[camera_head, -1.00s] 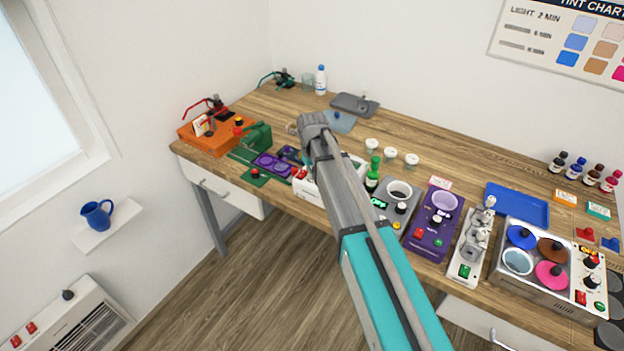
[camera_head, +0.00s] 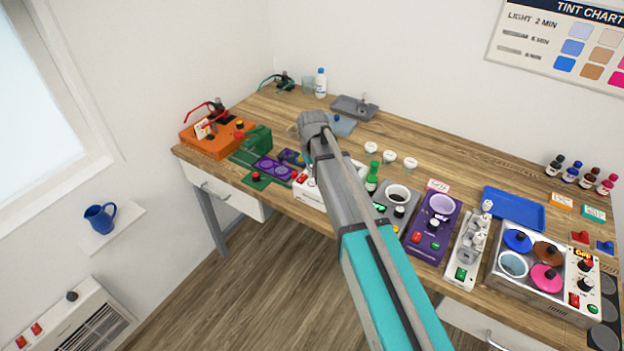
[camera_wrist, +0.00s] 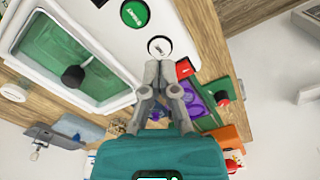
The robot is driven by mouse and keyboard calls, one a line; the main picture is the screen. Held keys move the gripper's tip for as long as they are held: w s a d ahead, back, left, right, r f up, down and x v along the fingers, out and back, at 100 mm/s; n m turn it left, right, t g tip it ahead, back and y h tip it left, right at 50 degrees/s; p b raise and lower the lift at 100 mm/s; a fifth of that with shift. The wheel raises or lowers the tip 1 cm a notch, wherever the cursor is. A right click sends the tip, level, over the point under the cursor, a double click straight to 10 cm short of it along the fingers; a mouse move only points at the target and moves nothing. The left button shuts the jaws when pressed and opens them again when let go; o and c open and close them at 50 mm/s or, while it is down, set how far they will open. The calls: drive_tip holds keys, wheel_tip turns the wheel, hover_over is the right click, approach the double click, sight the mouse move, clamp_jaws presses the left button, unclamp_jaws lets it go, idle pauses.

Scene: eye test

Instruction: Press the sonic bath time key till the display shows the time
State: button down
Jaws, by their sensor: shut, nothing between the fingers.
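The white sonic bath (camera_wrist: 112,40) fills the upper left of the wrist view, with a clear green-tinted lid with a black knob (camera_wrist: 73,77) over its tank. On its panel are a round green key (camera_wrist: 134,13) and a round white key (camera_wrist: 158,47), with a red switch (camera_wrist: 184,69) nearby. Their lettering is too small to read. My gripper (camera_wrist: 158,68) is shut and empty, its tips at the edge of the white key in the picture; I cannot tell whether they touch. No display digits are readable. In the head view my arm hides most of the bath (camera_head: 312,192).
A purple unit (camera_head: 428,238), a blue tray (camera_head: 515,207) and a four-pot heater (camera_head: 545,290) stand on the bench to the right. A green bottle (camera_head: 372,181) is close beside my arm. An orange unit (camera_head: 205,147) is at the left end.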

drive_tip(key=shift+r+p, duration=2.4)
drive_tip(key=shift+r, duration=0.25)
drive_tip(key=s+d+f+m+b, duration=0.2)
drive_tip(key=s+d+m, duration=0.1)
drive_tip(key=s+d, duration=0.7)
drive_tip(key=s+d+f+m+b, duration=0.1)
drive_tip(key=s+d+m, duration=0.2)
drive_tip(key=s+d, duration=0.7)
drive_tip(key=shift+s+d+f+b, duration=0.35)
drive_tip(key=shift+s+d, duration=0.05)
drive_tip(key=shift+d, duration=0.05)
